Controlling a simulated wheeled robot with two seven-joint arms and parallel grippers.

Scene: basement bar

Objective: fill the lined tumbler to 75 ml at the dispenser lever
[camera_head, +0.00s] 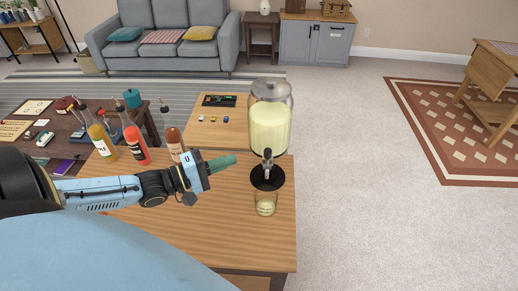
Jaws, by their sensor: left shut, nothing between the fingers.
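The glass dispenser (270,128) holds pale yellow liquid and stands near the right edge of the wooden table. Its lever and tap (267,158) are on the front, above a round black base (267,178). The clear tumbler (266,208) stands upright on the table just in front of that base, below the tap. It shows some pale yellow in its lower part; its lines are too small to read. My left gripper (233,160) is shut and empty, with green fingers pointing right. It is left of the lever and apart from it. My right gripper is not in view.
Bottles with orange-yellow (103,141), red (135,145) and brown-red (175,143) contents stand behind my left arm. A wooden table (275,240) has bare room in front. A darker table (66,150) with small items is at left. The carpet at right is open.

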